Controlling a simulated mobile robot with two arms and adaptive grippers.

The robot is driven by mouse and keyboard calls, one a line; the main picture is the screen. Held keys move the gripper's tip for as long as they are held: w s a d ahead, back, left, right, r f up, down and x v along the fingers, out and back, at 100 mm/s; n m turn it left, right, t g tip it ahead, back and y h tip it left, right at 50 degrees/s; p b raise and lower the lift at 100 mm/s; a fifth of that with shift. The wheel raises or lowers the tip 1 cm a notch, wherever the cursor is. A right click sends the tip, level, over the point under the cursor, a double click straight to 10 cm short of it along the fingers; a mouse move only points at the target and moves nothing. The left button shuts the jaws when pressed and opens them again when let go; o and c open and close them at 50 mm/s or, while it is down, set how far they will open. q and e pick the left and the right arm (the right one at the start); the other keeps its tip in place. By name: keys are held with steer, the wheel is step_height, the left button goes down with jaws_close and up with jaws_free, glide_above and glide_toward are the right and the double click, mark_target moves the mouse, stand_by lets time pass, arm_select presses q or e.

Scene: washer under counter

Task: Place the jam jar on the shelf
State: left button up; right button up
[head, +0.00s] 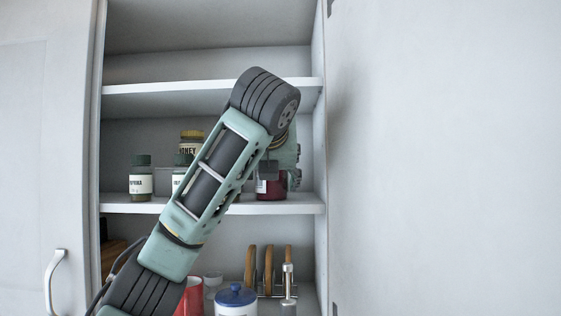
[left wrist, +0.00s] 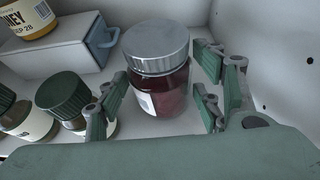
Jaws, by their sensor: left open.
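The jam jar (left wrist: 158,72), dark red with a grey lid and a white label, stands upright on the middle shelf (head: 290,207) of the open cabinet. In the head view the jar (head: 268,188) is at the shelf's right end, partly hidden by my left arm. My left gripper (left wrist: 163,90) is open, with green fingers on both sides of the jar. The left fingers are close to the glass; I cannot tell whether they touch it. My right gripper is not in view.
Spice jars (head: 141,178) stand left of the jam jar. A honey jar (left wrist: 28,16) sits on a white box or riser (left wrist: 75,48) behind. The cabinet's side wall (head: 320,150) is close on the right. Below are a blue-lidded canister (head: 236,299) and a red mug (head: 190,298).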

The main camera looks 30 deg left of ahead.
arm_select(q)
steer(key=b+v, duration=0.5)
steer(key=v, duration=0.4)
steer(key=shift+s+d+b, duration=0.25)
steer(key=shift+s+b, duration=0.05)
steer(key=shift+w+r, duration=0.1)
